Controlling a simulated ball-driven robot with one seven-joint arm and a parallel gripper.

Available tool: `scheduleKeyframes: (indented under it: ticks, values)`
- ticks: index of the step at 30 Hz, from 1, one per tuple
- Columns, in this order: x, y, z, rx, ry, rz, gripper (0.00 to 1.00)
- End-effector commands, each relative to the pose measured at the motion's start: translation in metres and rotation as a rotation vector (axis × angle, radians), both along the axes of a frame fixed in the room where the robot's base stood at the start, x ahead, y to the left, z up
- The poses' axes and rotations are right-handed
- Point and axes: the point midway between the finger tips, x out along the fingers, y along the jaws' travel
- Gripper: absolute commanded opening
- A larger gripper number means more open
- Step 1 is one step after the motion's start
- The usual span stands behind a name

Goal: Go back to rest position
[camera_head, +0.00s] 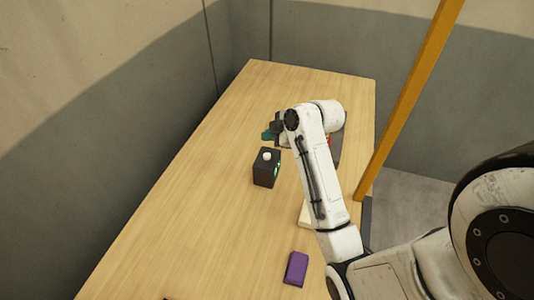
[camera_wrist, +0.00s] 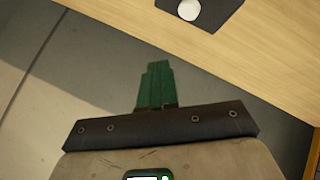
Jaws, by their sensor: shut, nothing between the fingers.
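My gripper (camera_head: 267,135) is above the far half of the table, with green fingertips pointing left and a little beyond a black box (camera_head: 266,170). In the wrist view my gripper (camera_wrist: 155,86) shows its green fingers together, with nothing between them. The black box has a white round knob on top and green on its right side. In the wrist view a dark piece with a white round top (camera_wrist: 189,10) shows at the upper edge, apart from the fingers. My arm is bent and reaches over the right part of the table.
The wooden table (camera_head: 190,190) has free room on its left. A purple block (camera_head: 296,268) lies near the front. A cream item (camera_head: 303,216) and a red item (camera_head: 329,141) are partly hidden by my arm. A yellow post (camera_head: 410,95) rises at the right edge. Grey walls stand behind.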

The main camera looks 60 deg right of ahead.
Motion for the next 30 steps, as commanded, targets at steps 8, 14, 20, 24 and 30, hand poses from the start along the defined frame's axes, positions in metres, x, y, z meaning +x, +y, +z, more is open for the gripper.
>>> scheduleKeyframes:
  ticks: [8, 14, 20, 24, 30]
  values:
    - [0.0, 0.0, 0.0, 0.0, 0.0, 0.0, 0.0]
    - [0.0, 0.0, 0.0, 0.0, 0.0, 0.0, 0.0]
    - [0.0, 0.0, 0.0, 0.0, 0.0, 0.0, 0.0]
    - [0.0, 0.033, -0.018, 0.074, 0.047, -0.013, 0.0]
    - [-0.028, 0.141, -0.071, 0.295, 0.253, -0.13, 0.0]
